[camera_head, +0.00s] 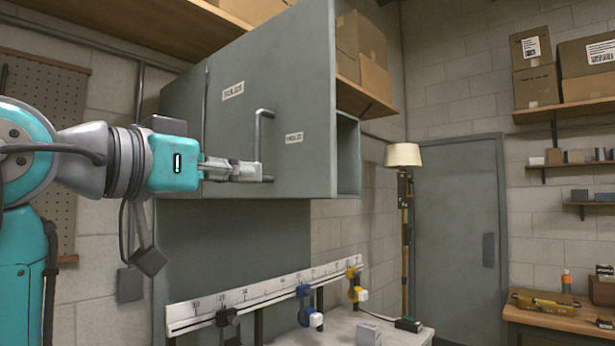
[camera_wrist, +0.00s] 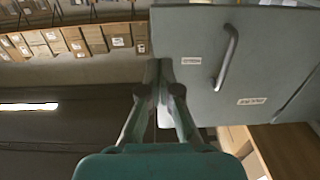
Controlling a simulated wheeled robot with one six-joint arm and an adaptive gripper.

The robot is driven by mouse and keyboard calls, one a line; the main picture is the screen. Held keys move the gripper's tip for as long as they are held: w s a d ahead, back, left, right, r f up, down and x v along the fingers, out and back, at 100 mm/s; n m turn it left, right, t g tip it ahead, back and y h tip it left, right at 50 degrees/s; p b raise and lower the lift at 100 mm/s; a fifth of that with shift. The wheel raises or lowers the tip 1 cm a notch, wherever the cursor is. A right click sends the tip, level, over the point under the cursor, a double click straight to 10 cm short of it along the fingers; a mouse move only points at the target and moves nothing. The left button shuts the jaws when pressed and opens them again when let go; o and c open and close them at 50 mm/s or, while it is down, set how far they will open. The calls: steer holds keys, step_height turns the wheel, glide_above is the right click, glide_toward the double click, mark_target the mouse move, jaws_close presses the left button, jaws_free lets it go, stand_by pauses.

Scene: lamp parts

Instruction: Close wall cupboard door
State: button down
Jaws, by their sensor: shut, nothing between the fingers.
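The grey-green wall cupboard (camera_head: 182,95) hangs on the block wall in the head view. Its door (camera_head: 300,85) has a bar handle and two white labels, and it stands swung out, with part of the open cupboard (camera_head: 348,155) showing past its right edge. The handle (camera_head: 258,140) also shows in the wrist view (camera_wrist: 228,57). My gripper (camera_head: 262,172) is shut and empty. In the head view its tips overlap the handle's lower end. In the wrist view the fingertips (camera_wrist: 160,68) lie by the door's left edge (camera_wrist: 180,45), apart from the handle. I cannot tell whether they touch the door.
A shelf with cardboard boxes (camera_head: 365,55) is right of the cupboard. Below are a numbered hook rail (camera_head: 265,292) and a pale worktop (camera_head: 345,333). A floor lamp (camera_head: 403,155) stands by a grey room door (camera_head: 460,230). A workbench (camera_head: 560,318) is at lower right.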

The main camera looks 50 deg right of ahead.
glide_toward(326, 177)
steer(key=d, duration=0.7)
steer(key=shift+w+d, duration=0.1)
steer(key=shift+w, duration=0.05)
steer(key=shift+d, duration=0.15)
